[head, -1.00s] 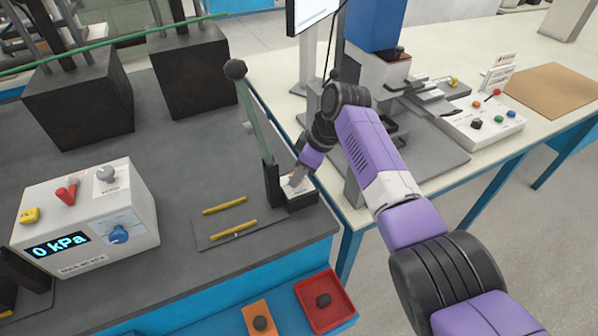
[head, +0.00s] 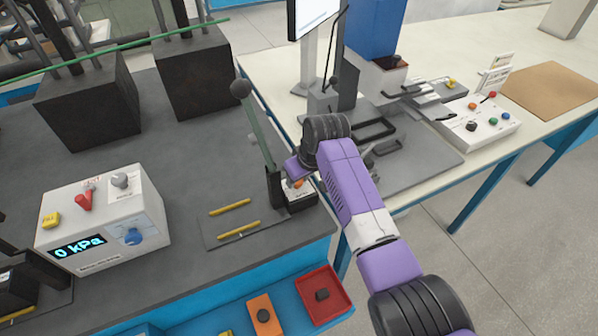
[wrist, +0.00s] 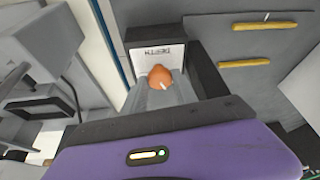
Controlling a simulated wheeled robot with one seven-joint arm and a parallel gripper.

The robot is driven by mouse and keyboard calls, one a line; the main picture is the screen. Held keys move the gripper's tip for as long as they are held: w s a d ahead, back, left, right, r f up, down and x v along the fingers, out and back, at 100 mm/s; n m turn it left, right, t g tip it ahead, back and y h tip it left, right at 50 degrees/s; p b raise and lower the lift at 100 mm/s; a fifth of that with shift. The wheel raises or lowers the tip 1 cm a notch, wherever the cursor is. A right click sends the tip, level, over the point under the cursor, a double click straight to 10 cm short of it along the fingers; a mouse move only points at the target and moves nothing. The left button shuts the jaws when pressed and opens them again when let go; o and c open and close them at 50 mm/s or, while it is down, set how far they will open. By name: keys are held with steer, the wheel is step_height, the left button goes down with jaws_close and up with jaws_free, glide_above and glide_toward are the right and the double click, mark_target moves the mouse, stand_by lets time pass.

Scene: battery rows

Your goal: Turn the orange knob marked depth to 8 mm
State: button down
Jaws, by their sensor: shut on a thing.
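The orange depth knob (wrist: 158,76) sits on a small dark box with a white top plate (wrist: 172,56). The plate's lettering reads DEPTH, upside down in the wrist view. A small pale pointer mark shows on the knob. My gripper (wrist: 160,88) is shut on the knob, its grey fingers reaching to it. In the head view the knob (head: 298,184) is partly visible beside my purple wrist, and the box (head: 302,199) stands at the right edge of the dark bench. The fingertips are mostly hidden there. I cannot read any scale numbers.
A dark upright post with a green lever and black ball (head: 241,88) stands just left of the box. Two yellow rods (head: 238,230) lie on a plate nearby. The white 0 kPa unit (head: 105,225) is at left. A red tray (head: 323,297) is in front.

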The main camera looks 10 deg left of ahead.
steer(key=shift+s+m+t+h+p, duration=0.1)
steer(key=shift+m+t+h+p, duration=0.3)
steer(key=shift+m, duration=1.1)
steer(key=shift+a, duration=0.1)
steer(key=c, duration=1)
jaws_free()
steer(key=v, duration=0.7)
steer(key=shift+r+b, duration=0.35)
steer(key=shift+r, duration=0.05)
steer(key=shift+s, duration=0.1)
